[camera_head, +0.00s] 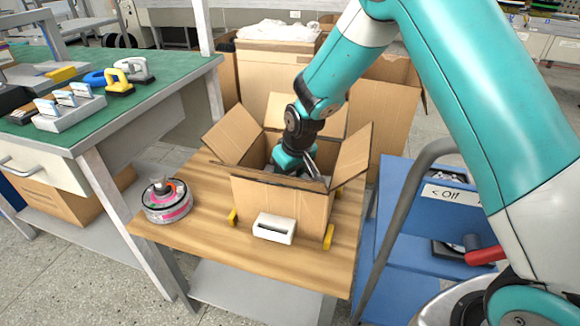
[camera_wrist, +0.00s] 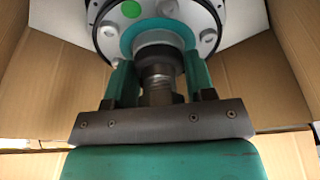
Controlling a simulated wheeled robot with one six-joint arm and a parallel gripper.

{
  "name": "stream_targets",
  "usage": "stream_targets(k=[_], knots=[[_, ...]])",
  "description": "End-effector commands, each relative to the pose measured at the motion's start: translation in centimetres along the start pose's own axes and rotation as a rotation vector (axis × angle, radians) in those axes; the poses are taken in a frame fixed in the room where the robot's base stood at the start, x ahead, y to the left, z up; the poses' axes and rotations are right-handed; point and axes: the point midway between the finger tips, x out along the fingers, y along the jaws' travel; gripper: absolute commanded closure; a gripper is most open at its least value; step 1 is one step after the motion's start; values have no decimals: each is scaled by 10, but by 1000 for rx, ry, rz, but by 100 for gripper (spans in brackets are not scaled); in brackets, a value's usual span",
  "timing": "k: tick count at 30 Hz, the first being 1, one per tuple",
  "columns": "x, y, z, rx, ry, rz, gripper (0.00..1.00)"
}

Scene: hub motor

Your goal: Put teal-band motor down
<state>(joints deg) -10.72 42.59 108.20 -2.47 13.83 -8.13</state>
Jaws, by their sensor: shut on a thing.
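My gripper (camera_head: 303,165) is down inside an open cardboard box (camera_head: 275,200) on the wooden table. In the wrist view my gripper (camera_wrist: 158,75) is shut on the threaded shaft of a hub motor (camera_wrist: 205,38), one finger on each side. The motor's face is grey with bolts, a green dot and a teal ring around the shaft. Its outer band is not clearly visible. The box walls hide the motor in the head view, and I cannot tell whether it touches the box floor. The box flaps stand open.
A second motor with a pink band (camera_head: 167,201) sits on the wooden table (camera_head: 215,232) left of the box. Yellow corner blocks and a white label holder (camera_head: 274,228) are at the box's front. A green-topped bench (camera_head: 150,85) stands left, a blue cart (camera_head: 400,235) right.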

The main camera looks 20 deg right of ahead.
Motion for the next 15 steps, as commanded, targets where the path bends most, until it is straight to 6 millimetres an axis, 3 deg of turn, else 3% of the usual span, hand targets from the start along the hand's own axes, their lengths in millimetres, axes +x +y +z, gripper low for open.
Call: stream_targets(k=[7,8,10,15], knots=[[1,0,-1,0,5,1,100],[2,0,1,0,-1,0,43],[2,0,1,0,-1,0,27],[2,0,1,0,-1,0,25]])
